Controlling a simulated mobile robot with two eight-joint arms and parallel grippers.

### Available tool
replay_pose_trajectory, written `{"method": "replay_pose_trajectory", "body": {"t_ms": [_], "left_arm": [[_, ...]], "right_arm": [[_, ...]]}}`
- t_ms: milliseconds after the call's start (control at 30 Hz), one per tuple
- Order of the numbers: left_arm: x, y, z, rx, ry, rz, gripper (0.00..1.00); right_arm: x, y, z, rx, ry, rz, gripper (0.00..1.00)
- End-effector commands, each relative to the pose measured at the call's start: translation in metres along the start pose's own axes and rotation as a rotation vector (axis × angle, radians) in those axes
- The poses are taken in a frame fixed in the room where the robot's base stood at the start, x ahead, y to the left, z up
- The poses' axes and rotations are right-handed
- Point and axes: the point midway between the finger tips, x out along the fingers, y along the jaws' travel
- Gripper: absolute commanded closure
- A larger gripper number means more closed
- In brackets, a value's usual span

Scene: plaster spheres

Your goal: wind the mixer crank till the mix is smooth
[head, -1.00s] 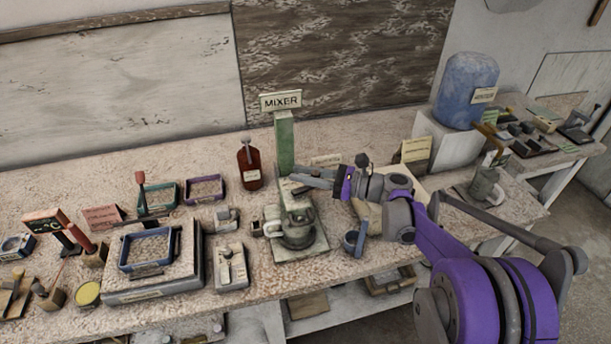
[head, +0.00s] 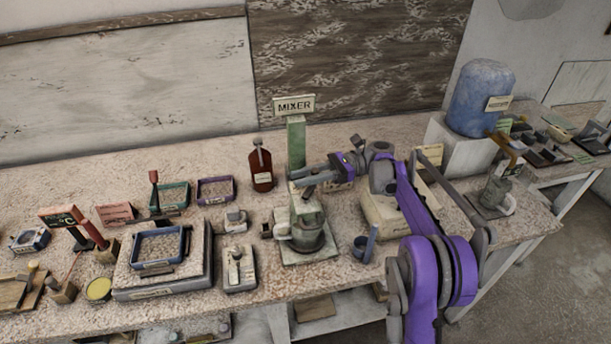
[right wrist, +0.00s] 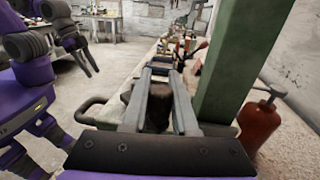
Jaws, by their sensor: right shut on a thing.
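The mixer has a green post (head: 296,143) with a MIXER sign (head: 294,105) on top and a grey-green cup (head: 308,232) on its base. The cup's contents are too small to judge. My right gripper (head: 302,177) is beside the post, above the cup. In the right wrist view its two fingers (right wrist: 158,98) are closed on a dark brown crank knob (right wrist: 157,108), with the green post (right wrist: 232,70) close on the right. The rest of the crank is mostly hidden by the gripper. My left gripper (right wrist: 80,55) shows small at the left of the wrist view, its jaws unclear.
A red-brown bottle (head: 262,168) stands left of the post. A small blue-grey cup (head: 362,249) is right of the mixer base. A dark-blue-framed tray (head: 158,249) lies on the block at left. A blue water container (head: 482,98) stands at the back right.

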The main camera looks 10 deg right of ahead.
Motion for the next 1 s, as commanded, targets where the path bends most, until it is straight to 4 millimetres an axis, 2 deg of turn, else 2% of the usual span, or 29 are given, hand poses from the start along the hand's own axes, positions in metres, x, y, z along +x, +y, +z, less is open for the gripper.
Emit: {"method": "replay_pose_trajectory", "body": {"t_ms": [500,533,667,700,1000], "left_arm": [[-0.0005,0.0,-0.0004,0.0,0.0,0.0,0.5],[-0.0005,0.0,-0.0004,0.0,0.0,0.0,0.5],[-0.0005,0.0,-0.0004,0.0,0.0,0.0,0.5],[-0.0005,0.0,-0.0004,0.0,0.0,0.0,0.5],[-0.0005,0.0,-0.0004,0.0,0.0,0.0,0.5]], "right_arm": [[0.0011,-0.0004,0.0,0.0,0.0,0.02,1.0],[0.0011,-0.0004,0.0,0.0,0.0,0.02,0.7],[0.0011,-0.0004,0.0001,0.0,0.0,0.02,0.46],[0.0011,-0.0003,0.0001,0.0,0.0,0.02,0.43],[0.001,-0.0003,0.0,0.0,0.0,0.019,0.43]]}}
